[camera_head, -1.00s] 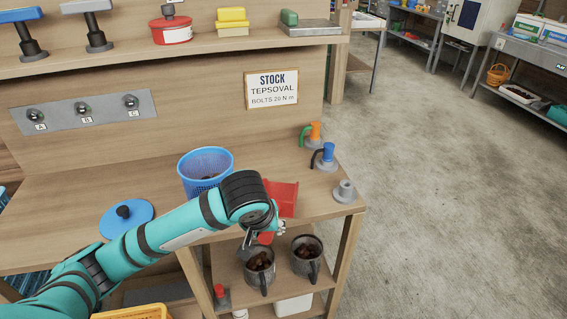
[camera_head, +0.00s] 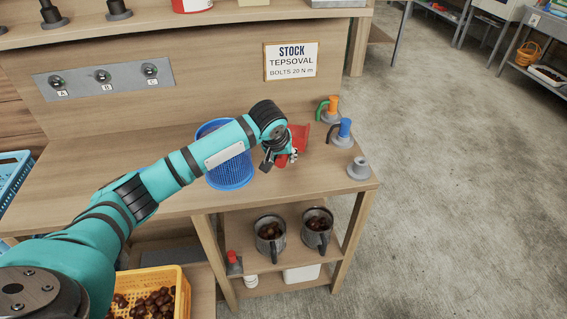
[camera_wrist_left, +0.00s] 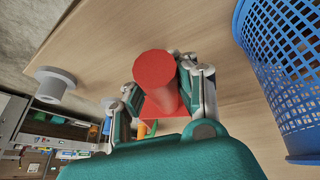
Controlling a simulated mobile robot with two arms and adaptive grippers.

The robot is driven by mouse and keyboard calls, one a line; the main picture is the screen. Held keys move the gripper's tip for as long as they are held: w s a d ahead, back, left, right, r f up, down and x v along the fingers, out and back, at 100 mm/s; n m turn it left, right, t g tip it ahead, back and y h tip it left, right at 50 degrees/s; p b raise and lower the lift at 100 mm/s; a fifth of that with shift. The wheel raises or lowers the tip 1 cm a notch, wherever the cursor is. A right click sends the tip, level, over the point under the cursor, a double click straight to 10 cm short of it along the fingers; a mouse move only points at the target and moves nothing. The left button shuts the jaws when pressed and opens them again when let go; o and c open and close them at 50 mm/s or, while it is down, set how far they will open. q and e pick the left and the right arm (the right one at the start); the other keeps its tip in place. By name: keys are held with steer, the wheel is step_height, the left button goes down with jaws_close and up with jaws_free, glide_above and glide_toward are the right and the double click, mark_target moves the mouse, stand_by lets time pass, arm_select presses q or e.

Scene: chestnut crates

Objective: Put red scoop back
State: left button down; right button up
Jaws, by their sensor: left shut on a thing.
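The red scoop (camera_head: 299,137) is in my left gripper (camera_head: 281,158), above the right end of the workbench. In the left wrist view, the fingers of the gripper (camera_wrist_left: 162,95) are closed on both sides of its round red handle (camera_wrist_left: 155,72). My gripper hides part of the scoop in the head view. An empty grey holder (camera_head: 359,170) stands at the bench's right front corner, to the right of the scoop; it also shows in the left wrist view (camera_wrist_left: 52,88). My right gripper is not in view.
A blue mesh basket (camera_head: 232,175) stands just left of the gripper. Blue-handled (camera_head: 344,131) and orange-handled (camera_head: 331,107) tools sit in holders behind the empty one. Mugs with chestnuts (camera_head: 270,238) stand on the shelf below.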

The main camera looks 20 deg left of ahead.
arm_select(q)
step_height(320, 180, down, 2)
steer(key=shift+f, duration=0.45)
steer(key=shift+s+f, duration=0.1)
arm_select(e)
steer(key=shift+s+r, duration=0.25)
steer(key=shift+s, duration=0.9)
arm_select(q)
steer(key=c, duration=1.4)
jaws_free()
steer(key=o, duration=0.4)
steer(key=shift+c, duration=0.2)
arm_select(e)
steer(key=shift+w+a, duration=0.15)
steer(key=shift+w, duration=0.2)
